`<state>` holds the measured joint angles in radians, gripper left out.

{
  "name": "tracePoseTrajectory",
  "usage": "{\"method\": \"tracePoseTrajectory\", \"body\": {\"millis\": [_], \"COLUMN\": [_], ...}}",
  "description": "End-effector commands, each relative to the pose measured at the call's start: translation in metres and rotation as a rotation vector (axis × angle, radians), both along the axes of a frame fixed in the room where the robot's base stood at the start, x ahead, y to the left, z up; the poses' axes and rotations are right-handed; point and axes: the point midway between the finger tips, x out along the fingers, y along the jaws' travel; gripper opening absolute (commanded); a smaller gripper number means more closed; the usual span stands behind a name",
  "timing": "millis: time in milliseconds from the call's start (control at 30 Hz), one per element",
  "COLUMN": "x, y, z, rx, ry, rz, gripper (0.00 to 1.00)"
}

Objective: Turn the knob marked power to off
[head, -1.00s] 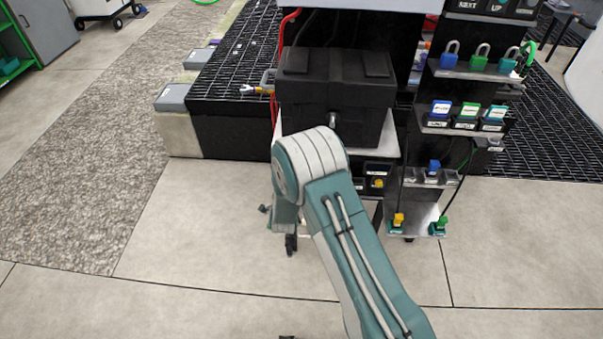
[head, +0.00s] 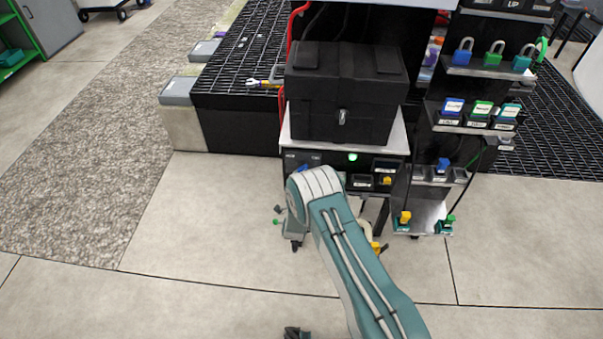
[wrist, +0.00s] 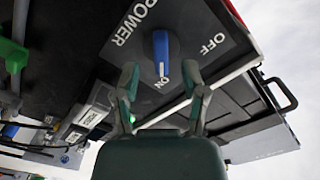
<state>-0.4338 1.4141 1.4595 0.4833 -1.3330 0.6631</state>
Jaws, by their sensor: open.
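The blue power knob (wrist: 161,52) is in the upper middle of the wrist view, on a dark plate lettered POWER, ON and OFF. Its white line points toward ON, at its lower end. OFF is to its right in that view. In the head view a bit of blue, apparently the knob (head: 301,169), shows just above my arm on the front panel (head: 375,163). My gripper (wrist: 160,76) is open, its two fingers spread either side of the knob's lower end. I cannot tell whether they touch it. The gripper is not clearly visible in the head view.
A green lamp (head: 352,157) is lit on the panel. A black case (head: 345,95) stands on top. Shelves of padlocks (head: 495,60) and coloured blocks (head: 480,115) stand to the right. The floor (head: 200,225) at left is clear.

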Motion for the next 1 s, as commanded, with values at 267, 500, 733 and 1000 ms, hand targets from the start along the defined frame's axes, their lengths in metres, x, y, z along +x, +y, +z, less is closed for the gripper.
{"method": "tracePoseTrajectory", "body": {"millis": [267,500,733,1000], "x": [0.026,0.028,0.028,0.028], "y": [-0.002,-0.001,-0.001,-0.002], "z": [0.0,0.0,0.0,0.0], "rx": [0.0,0.0,0.0,-0.008], "ry": [0.0,0.0,0.001,0.002], "rz": [0.0,0.0,0.001,0.0], "gripper": [0.56,0.56,0.0,0.0]}}
